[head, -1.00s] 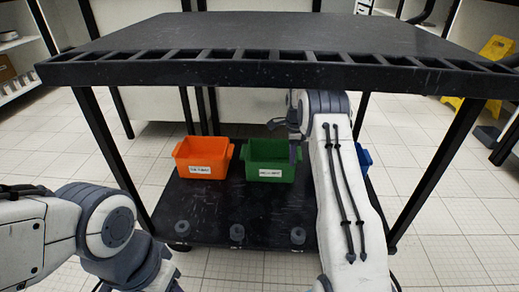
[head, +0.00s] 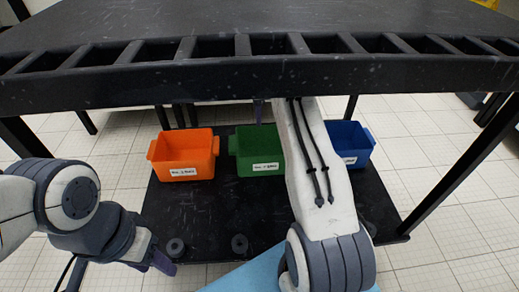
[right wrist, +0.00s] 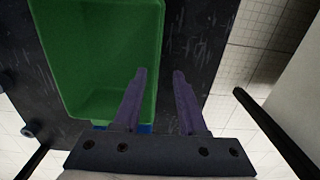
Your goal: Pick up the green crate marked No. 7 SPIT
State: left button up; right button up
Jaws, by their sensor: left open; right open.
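The green crate (head: 258,153) stands on the low black shelf under the table, between an orange and a blue crate. Its white front label is too small to read fully. In the right wrist view the crate (right wrist: 95,50) looks empty where visible. My right gripper (right wrist: 161,72) is open, its fingers appearing on either side of the crate's side rim; I cannot tell how far down they reach. In the head view that gripper is mostly hidden behind the table edge. My left gripper (head: 153,257) is open and empty near the shelf's front left corner.
The orange crate (head: 188,153) is to the left and the blue crate (head: 347,143) to the right, partly behind my right arm. The slotted tabletop edge (head: 230,82) hangs above. Round black knobs (head: 239,244) line the shelf front. A table leg (head: 460,165) stands right.

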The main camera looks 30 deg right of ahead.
jog(key=b, duration=0.3)
send_over(261, 144)
notch_tip(261, 144, down, 5)
notch_tip(261, 144, down, 5)
jog(key=b, duration=0.5)
jog(key=shift+w, duration=0.1)
grip_shut()
jog(key=shift+r, duration=0.1)
dwell(0.8)
